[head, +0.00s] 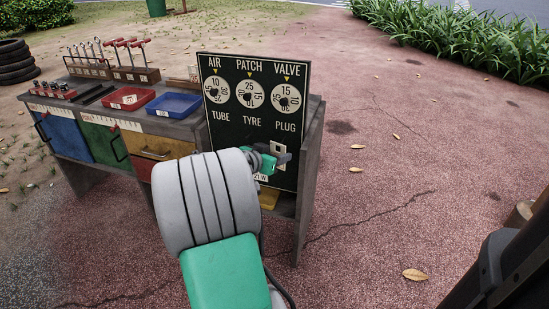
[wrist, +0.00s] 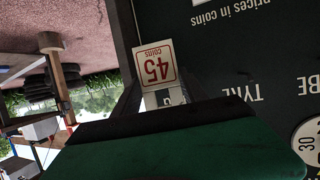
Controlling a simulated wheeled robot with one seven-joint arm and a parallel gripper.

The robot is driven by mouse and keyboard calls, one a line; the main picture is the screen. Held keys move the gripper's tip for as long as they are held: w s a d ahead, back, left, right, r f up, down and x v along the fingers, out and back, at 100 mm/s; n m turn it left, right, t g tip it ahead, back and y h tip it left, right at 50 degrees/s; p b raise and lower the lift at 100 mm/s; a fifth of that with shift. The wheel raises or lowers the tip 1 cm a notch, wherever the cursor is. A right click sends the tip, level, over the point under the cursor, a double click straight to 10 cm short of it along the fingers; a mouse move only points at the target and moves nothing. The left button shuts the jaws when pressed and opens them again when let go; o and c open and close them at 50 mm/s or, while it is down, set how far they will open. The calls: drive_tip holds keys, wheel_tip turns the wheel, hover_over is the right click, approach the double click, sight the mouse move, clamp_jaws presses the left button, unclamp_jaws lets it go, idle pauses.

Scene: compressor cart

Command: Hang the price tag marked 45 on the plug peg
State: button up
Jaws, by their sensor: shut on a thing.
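The price tag marked 45 (wrist: 154,62) is white with red print, and in the wrist view it appears upside down, like the board's lettering. My gripper (wrist: 160,97) is shut on the tag's lower part in that picture. In the head view my gripper (head: 281,159) is in front of the black price board (head: 224,140), just below the word PLUG, and a little of the white tag (head: 277,147) shows at its jaws. The plug peg is not visible; my gripper and the tag cover that area. I cannot tell whether the tag touches the board.
Dials (head: 250,94) sit on the board's upper part, under AIR, PATCH and VALVE. To the left, the cart's top (head: 120,107) bears a red tray (head: 123,99), a blue tray (head: 174,104) and tool racks (head: 136,75). Open paving (head: 400,200) lies to the right.

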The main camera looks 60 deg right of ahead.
drive_tip(key=shift+w+d+f, duration=0.1)
drive_tip(key=shift+w+d, duration=0.05)
drive_tip(key=shift+d, duration=0.9)
drive_tip(key=shift+w+d+f, duration=0.1)
drive_tip(key=shift+w+d, duration=0.05)
drive_tip(key=shift+d, duration=0.85)
drive_tip(key=shift+d+f, duration=0.3)
drive_tip(key=shift+d, duration=0.2)
drive_tip(key=shift+w+d+b, duration=0.1)
drive_tip(key=shift+b, duration=0.35)
drive_tip(key=shift+r, duration=0.15)
